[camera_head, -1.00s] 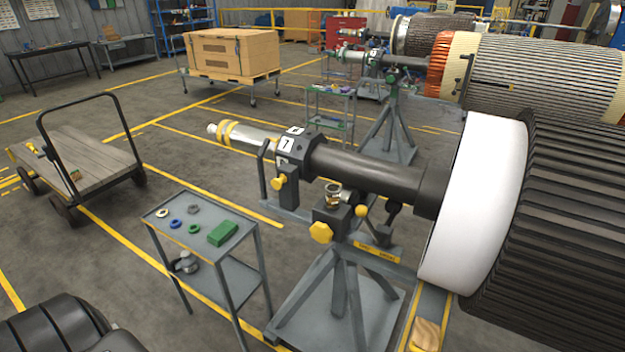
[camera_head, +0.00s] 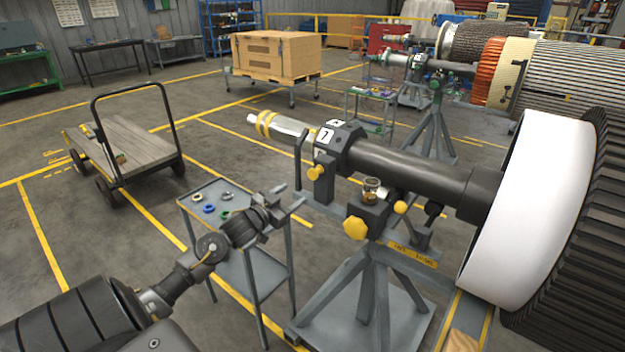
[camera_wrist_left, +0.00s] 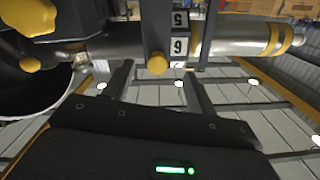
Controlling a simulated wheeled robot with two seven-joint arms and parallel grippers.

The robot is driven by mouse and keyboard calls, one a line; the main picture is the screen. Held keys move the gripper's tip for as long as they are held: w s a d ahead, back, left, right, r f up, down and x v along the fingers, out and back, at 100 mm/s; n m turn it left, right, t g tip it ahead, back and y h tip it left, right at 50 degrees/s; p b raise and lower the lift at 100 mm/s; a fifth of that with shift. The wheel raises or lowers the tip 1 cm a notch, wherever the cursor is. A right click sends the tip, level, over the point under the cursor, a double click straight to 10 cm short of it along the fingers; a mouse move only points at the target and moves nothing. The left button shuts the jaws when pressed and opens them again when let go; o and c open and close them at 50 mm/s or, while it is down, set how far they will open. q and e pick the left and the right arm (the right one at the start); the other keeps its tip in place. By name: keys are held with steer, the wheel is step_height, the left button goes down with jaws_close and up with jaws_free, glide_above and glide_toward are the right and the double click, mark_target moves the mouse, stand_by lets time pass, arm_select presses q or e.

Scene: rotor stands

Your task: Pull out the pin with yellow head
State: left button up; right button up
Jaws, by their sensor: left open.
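The rotor stand (camera_head: 375,265) holds the dark shaft (camera_head: 420,168). Several yellow heads show on it: one below the numbered collar (camera_head: 316,172), a larger one on the block at the front (camera_head: 355,228), and a small one to its right (camera_head: 400,207). Which one is the pin I cannot tell for sure. My left gripper (camera_head: 290,199) is open and empty, left of the stand and apart from it. In the left wrist view, the fingers (camera_wrist_left: 158,75) point toward the collar's yellow head (camera_wrist_left: 157,65); the larger yellow head (camera_wrist_left: 28,15) is at upper left. My right gripper is not in view.
A small grey cart (camera_head: 255,262) with rings on top stands under my left forearm. The white rotor end (camera_head: 530,205) fills the right side. A wooden flatbed trolley (camera_head: 135,145) stands at left.

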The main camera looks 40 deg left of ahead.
mark_target(312, 175)
arm_select(q)
steer(key=w, duration=0.3)
steer(key=w+r+p, duration=0.1)
steer(key=w, duration=0.3)
steer(key=w+r, duration=0.1)
steer(key=w, duration=0.3)
steer(key=shift+d+r+p, duration=0.1)
steer(key=shift+r+p, duration=0.1)
steer(key=shift+p, duration=0.2)
